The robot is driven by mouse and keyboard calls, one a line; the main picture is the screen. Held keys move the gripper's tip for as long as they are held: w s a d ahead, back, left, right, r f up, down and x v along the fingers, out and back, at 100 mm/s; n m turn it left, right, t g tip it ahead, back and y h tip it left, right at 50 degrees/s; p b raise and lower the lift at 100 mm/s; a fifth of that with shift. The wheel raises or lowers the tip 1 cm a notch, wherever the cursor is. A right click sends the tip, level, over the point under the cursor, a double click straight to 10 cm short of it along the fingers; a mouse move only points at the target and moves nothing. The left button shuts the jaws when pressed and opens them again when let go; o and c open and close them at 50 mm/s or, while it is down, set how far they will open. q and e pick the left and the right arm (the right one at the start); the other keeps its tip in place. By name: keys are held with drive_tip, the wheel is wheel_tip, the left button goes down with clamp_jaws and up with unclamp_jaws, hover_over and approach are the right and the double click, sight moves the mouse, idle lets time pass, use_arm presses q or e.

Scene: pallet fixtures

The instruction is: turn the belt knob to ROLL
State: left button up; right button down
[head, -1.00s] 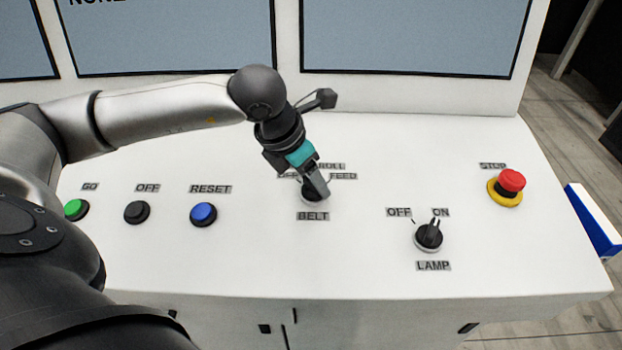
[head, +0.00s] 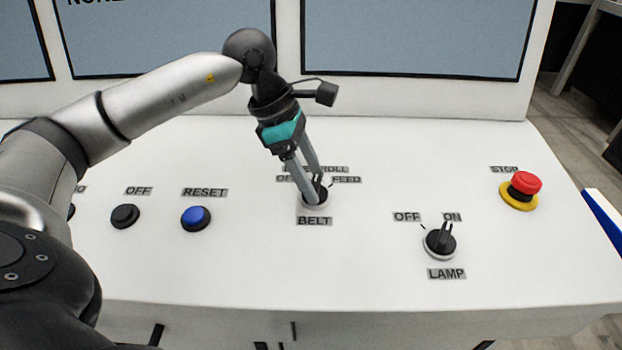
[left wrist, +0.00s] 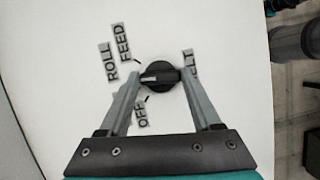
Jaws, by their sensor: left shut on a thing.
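The belt knob (head: 319,191) is a black rotary knob above the BELT label (head: 314,221) on the white panel. My left gripper (head: 318,190) points down at it, with one finger on each side, shut on it. In the left wrist view the knob (left wrist: 160,76) sits between the fingertips, its white pointer mark toward the left finger. The pointer lies between the OFF label (left wrist: 140,114) and the ROLL label (left wrist: 111,62); the exact setting is unclear. The FEED label (left wrist: 122,43) is beside ROLL. Another label is mostly hidden behind the left finger. My right gripper is not in view.
The lamp knob (head: 440,241) and red STOP button (head: 525,184) are to the right. The blue RESET button (head: 196,218) and black OFF button (head: 125,216) are to the left. Screens (head: 415,35) rise behind the panel.

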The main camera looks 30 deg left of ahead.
use_arm(q)
drive_tip(key=shift+m, duration=0.5)
drive_tip(key=o, duration=1.4)
drive_tip(key=shift+g, duration=0.3)
drive_tip(key=p+v, duration=0.1)
drive_tip(key=v, duration=1.4)
drive_tip(key=shift+a+r, duration=0.1)
drive_tip(key=shift+r, duration=0.05)
